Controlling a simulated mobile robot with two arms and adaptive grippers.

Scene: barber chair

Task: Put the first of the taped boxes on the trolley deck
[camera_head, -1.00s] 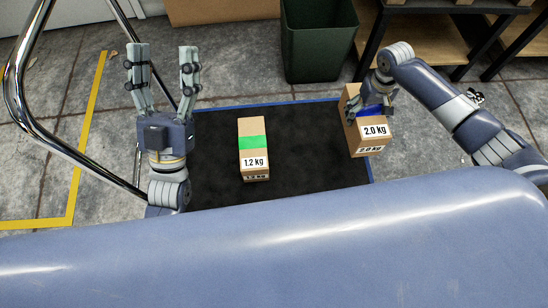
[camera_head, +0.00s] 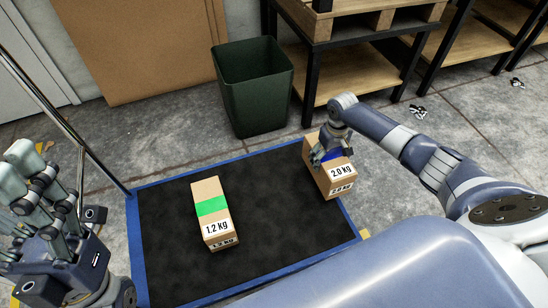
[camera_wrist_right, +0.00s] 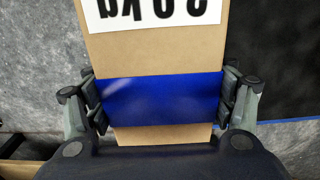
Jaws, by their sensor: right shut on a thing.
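My right gripper (camera_head: 325,155) is shut on this box from above. In the right wrist view its fingers (camera_wrist_right: 160,102) press both sides at the blue tape. I cannot tell whether the box touches the deck. A box with green tape and a 1.2 kg label (camera_head: 209,195) stands on the deck left of it. My left gripper (camera_head: 38,185) is open and empty at the left edge.
A dark green bin (camera_head: 252,90) stands behind the deck. Wooden shelves with black frames (camera_head: 350,70) are at the back right. A chrome rail (camera_head: 75,135) rises at the deck's left. The deck between the boxes is clear.

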